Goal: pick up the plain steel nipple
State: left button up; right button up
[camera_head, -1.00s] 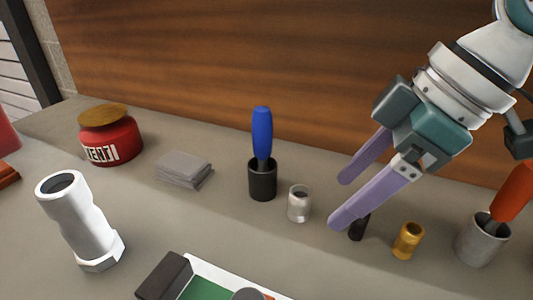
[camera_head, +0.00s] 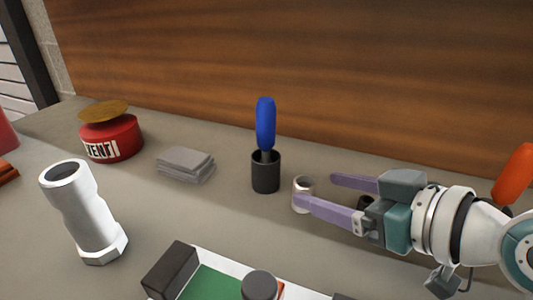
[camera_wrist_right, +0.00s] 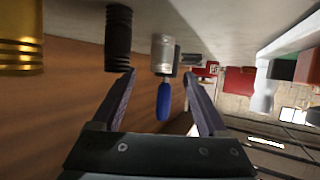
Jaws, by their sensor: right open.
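The plain steel nipple (camera_head: 301,184) is a short silver cylinder standing upright on the grey counter, right of a black cup. It also shows in the right wrist view (camera_wrist_right: 163,50), ahead of and between the fingertips. My right gripper (camera_head: 318,189) is open and lies low, pointing left, with its lilac fingers spread. The wrist view shows the gripper (camera_wrist_right: 160,74) with nothing clamped. My left gripper is not in view.
A black cup (camera_head: 265,176) holds a blue-handled tool (camera_head: 265,122) close by. A black nipple (camera_wrist_right: 118,35) and a brass nipple (camera_wrist_right: 20,40) stand nearby. Grey pads (camera_head: 185,162), a red tin (camera_head: 112,140), a white fitting (camera_head: 84,215) and a tray (camera_head: 215,258) share the counter.

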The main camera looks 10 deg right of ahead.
aim_at(313, 188)
jog(key=b+x, duration=0.1)
jog(key=x, duration=0.4)
jog(key=shift+a+f, duration=0.1)
jog(key=shift+f, duration=0.1)
jog(key=shift+c, duration=0.3)
grip_shut()
